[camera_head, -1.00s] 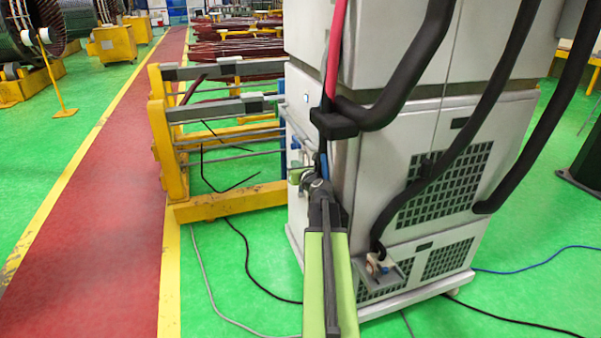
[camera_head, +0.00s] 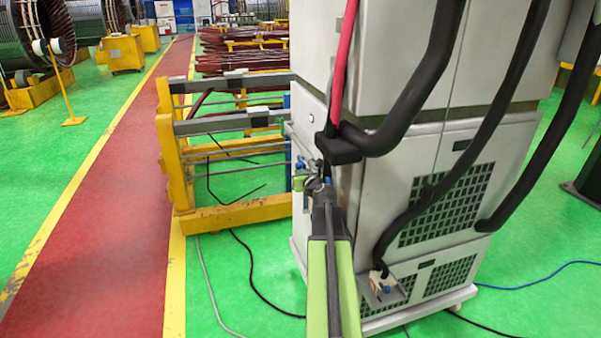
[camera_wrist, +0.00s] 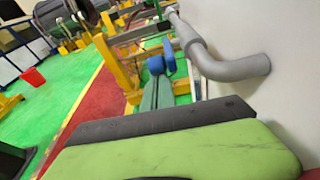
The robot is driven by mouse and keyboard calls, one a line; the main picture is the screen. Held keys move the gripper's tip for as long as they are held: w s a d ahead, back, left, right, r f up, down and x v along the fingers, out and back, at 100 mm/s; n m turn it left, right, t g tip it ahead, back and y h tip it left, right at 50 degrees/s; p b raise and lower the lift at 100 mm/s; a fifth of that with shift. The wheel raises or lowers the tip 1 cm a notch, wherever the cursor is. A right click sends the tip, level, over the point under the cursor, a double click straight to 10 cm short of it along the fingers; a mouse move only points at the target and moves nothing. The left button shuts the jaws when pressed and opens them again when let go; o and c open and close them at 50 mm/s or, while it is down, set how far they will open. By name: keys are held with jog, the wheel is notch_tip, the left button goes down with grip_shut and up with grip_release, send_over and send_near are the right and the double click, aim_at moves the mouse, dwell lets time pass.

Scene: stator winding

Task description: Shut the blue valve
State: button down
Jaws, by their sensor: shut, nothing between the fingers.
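A small blue valve part (camera_head: 301,162) shows at the left side of the grey cabinet (camera_head: 400,220), beside some metal fittings. In the wrist view, a blue two-lobed piece (camera_wrist: 160,64) stands left of a bent grey pipe (camera_wrist: 225,62); I cannot tell for sure that it is the same part. My gripper (camera_head: 318,184) is shut and empty, close in front of the fittings at the cabinet's left edge. I cannot tell whether it touches them. A green and black part of my arm fills the bottom of the wrist view.
Thick black hoses (camera_head: 405,90) hang down the cabinet's front. A second fitting with a little blue (camera_head: 386,289) sits low on the cabinet. A yellow rack (camera_head: 168,150) stands to the left. The red walkway (camera_head: 110,210) is clear. Cables lie on the green floor.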

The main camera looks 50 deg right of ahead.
notch_tip(320, 180, up, 3)
jog(key=g+p, duration=0.1)
jog(key=p, duration=0.4)
jog(key=shift+f+g+y, duration=0.15)
jog(key=shift+g+y, duration=0.15)
jog(key=shift+y, duration=0.1)
jog(key=shift+s+r+g+p, duration=0.15)
jog(key=shift+g+p, duration=0.25)
jog(key=shift+p, duration=0.8)
notch_tip(320, 180, up, 5)
jog(key=p, duration=0.5)
send_over(299, 166)
jog(key=shift+w+d, duration=0.25)
jog(key=shift+w, duration=0.05)
jog(key=shift+g+y, duration=0.5)
jog(key=w+r+p, duration=0.1)
jog(key=w+d+r+p, duration=0.1)
jog(key=p, duration=0.1)
jog(key=w+r+p, duration=0.1)
jog(key=shift+w+d+r+p, duration=0.1)
jog(key=shift+w+d+p, duration=0.25)
jog(key=shift+d, duration=0.05)
